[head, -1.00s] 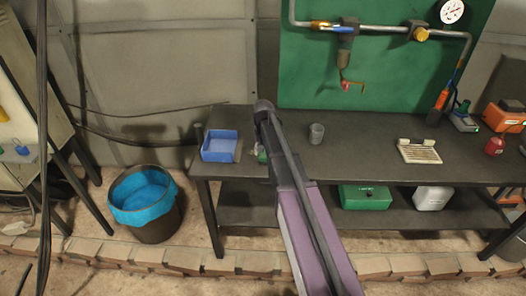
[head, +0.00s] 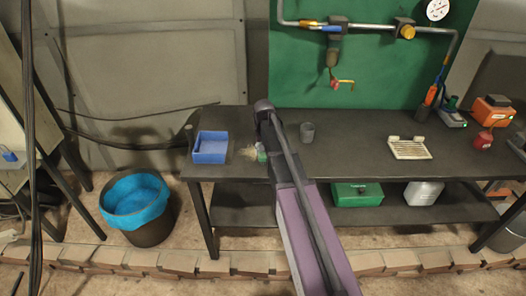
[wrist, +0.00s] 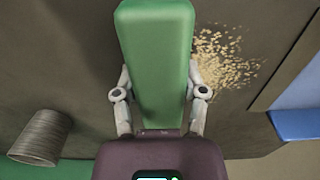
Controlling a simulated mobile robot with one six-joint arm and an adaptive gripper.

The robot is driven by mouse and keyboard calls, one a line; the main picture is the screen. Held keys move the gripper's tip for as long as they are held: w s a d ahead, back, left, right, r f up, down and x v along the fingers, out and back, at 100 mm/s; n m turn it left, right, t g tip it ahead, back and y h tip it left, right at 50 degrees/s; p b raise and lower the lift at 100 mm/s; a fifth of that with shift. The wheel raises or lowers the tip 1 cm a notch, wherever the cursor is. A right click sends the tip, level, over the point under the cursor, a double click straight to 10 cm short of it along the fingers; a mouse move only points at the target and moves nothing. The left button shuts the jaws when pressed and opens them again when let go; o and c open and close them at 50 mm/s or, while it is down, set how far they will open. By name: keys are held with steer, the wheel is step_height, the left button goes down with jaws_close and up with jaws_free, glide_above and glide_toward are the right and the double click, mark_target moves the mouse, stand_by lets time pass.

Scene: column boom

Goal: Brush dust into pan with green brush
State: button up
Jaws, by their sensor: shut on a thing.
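My gripper (wrist: 161,92) is shut on the green brush (wrist: 155,55), with a finger on either side of it. In the head view the brush (head: 262,154) shows only as a small green bit beside my arm; its bristles cannot be made out. The dust (wrist: 225,58) is a loose, pale tan patch on the dark bench, just right of the brush in the wrist view. In the head view the dust (head: 246,153) lies between the brush and the blue pan (head: 210,158). The pan (wrist: 300,124) is cut off at the wrist view's right edge.
A grey cup (head: 307,132) stands on the bench (head: 350,160) right of my arm; it also shows in the wrist view (wrist: 40,135). A pale slatted dish (head: 409,148) is farther right. A bin with a blue liner (head: 137,196) stands on the floor at left.

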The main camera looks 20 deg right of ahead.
steer(key=shift+d, duration=0.1)
steer(key=shift+s+d+f, duration=0.1)
steer(key=shift+s+d, duration=0.2)
steer(key=shift+d, duration=0.5)
steer(key=shift+s+d, duration=0.3)
steer(key=shift+d, duration=0.45)
steer(key=shift+w+d, duration=0.25)
steer(key=shift+w, duration=0.6)
steer(key=shift+a, duration=0.15)
steer(key=shift+w+a, duration=0.25)
steer(key=shift+a, duration=0.55)
steer(key=shift+w+a, duration=0.2)
steer(key=shift+a, duration=0.55)
